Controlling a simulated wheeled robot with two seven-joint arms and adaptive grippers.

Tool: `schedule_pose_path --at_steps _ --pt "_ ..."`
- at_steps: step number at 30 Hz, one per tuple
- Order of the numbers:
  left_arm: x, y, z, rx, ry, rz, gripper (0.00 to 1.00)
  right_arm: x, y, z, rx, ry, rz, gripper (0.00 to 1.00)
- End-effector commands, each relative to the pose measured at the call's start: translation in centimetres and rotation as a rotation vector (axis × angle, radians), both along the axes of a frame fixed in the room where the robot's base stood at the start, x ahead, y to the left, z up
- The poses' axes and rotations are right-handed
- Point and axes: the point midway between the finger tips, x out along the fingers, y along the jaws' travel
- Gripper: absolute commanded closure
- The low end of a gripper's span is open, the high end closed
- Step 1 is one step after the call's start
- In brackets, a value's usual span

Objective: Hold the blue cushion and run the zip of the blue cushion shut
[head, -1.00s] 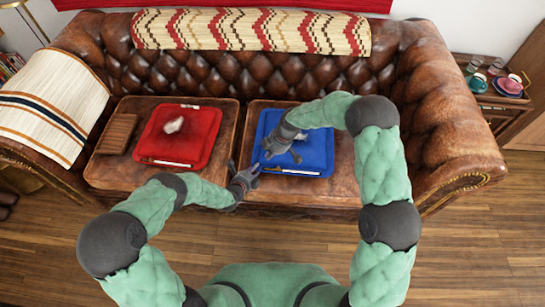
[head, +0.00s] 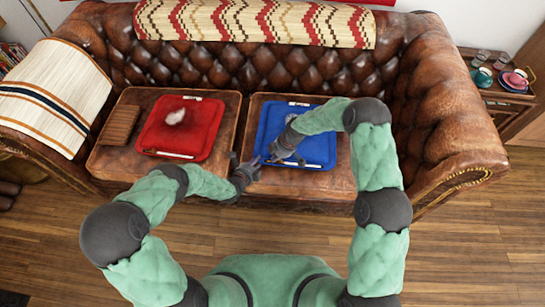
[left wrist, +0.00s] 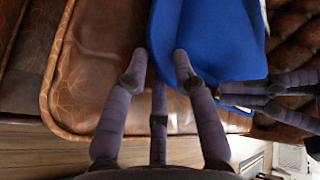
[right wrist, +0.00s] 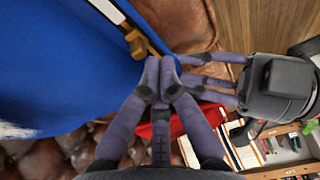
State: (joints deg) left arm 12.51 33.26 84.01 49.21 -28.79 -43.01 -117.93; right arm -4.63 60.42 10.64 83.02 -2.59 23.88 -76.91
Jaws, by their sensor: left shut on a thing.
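The blue cushion (head: 327,137) lies on the right seat of the sofa. It fills the left of the right wrist view (right wrist: 60,70). A pale zip strip runs along its front edge (head: 312,164), with a brass-coloured pull (right wrist: 139,43) near the front left corner. My left gripper (head: 257,166) is shut on that corner; its fingers lie against the blue cloth in the left wrist view (left wrist: 161,55). My right gripper (head: 288,160) is over the cushion's front left part. Its fingertips (right wrist: 160,62) are together just by the pull; whether they touch it is unclear.
A red cushion (head: 205,130) with a pale item on it lies on the left seat, beside a brown slatted thing (head: 120,125). The sofa arm (head: 450,130) bounds the right. A side table with cups (head: 500,88) stands beyond. The wooden floor in front is clear.

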Motion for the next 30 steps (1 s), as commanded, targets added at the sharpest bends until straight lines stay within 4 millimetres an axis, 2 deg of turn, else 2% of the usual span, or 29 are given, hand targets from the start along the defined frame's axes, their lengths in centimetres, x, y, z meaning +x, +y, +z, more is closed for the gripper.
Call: schedule_pose_path --at_steps 8,13,17,24,30 --pt "-0.3 -0.1 -0.2 0.002 0.006 -0.004 1.0 0.0 -0.1 0.0 0.0 0.0 0.0 1.0" --pt "-0.3 -0.1 -0.2 0.002 0.006 -0.004 1.0 -0.1 -1.7 0.0 0.0 0.0 -0.003 1.0" --pt "-0.3 -0.1 -0.2 0.002 0.006 -0.004 1.0 -0.4 -4.5 0.0 0.0 0.001 -0.006 1.0" --pt "-0.3 -0.1 -0.2 0.002 0.006 -0.004 1.0 -1.1 -10.8 0.0 -0.001 0.001 -0.007 1.0" --pt "-0.3 -0.1 -0.2 0.002 0.006 -0.004 1.0 -1.7 -15.0 0.0 0.0 0.001 -0.005 1.0"
